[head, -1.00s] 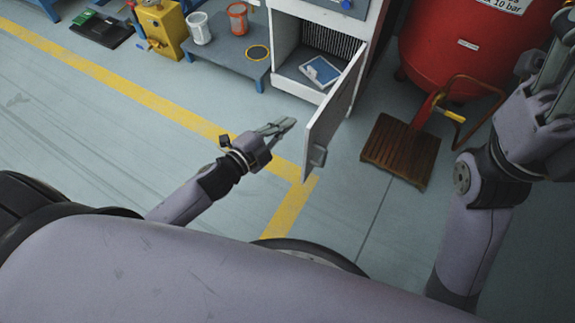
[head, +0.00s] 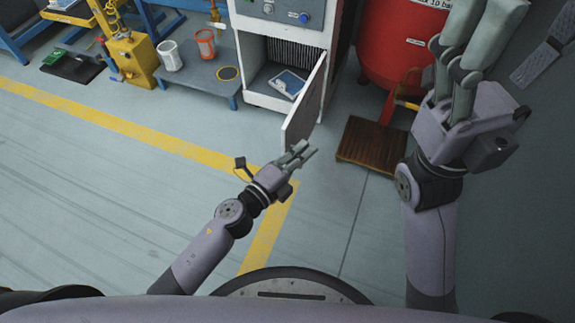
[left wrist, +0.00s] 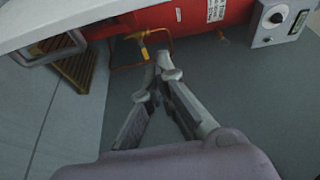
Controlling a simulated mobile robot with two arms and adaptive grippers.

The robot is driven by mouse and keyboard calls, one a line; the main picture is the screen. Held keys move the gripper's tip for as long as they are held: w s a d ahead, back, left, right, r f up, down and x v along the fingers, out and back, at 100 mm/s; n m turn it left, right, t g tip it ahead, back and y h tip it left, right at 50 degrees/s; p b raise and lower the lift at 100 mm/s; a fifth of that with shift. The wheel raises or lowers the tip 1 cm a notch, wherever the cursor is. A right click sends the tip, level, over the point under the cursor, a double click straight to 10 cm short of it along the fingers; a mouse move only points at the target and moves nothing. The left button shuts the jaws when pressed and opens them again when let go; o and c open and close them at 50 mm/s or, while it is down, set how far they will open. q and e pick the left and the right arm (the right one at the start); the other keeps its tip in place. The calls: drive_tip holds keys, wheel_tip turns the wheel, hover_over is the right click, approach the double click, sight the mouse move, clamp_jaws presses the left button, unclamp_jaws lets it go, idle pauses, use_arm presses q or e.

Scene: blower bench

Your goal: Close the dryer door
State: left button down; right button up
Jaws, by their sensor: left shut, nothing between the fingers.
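The dryer is a white cabinet (head: 262,28) at the top middle of the head view. Its door (head: 305,104) stands open, swung out toward me, and a dark grille and a blue-white sheet show inside. My left gripper (head: 308,150) is shut and empty at the near, free end of the door, overlapping its lower corner; I cannot tell whether they touch. In the left wrist view, the closed fingertips (left wrist: 162,60) are below the pale door panel (left wrist: 110,16) and its grey handle (left wrist: 52,50). My right gripper is raised at the upper right, its fingertips cut off.
A red tank (head: 397,45) stands right of the dryer, with a brown slatted wooden platform (head: 373,146) before it. A low grey table (head: 200,80) with white and orange buckets is left of the dryer. The floor in front is clear, with yellow lines.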

use_arm(q)
drive_tip(key=shift+w+a+b, duration=0.25)
drive_tip(key=shift+w+a, duration=0.25)
drive_tip(key=shift+a, duration=0.35)
drive_tip(key=shift+w+a+b, duration=0.25)
drive_tip(key=shift+w+a, duration=0.2)
drive_tip(key=shift+a, duration=0.4)
drive_tip(key=shift+a, duration=0.1)
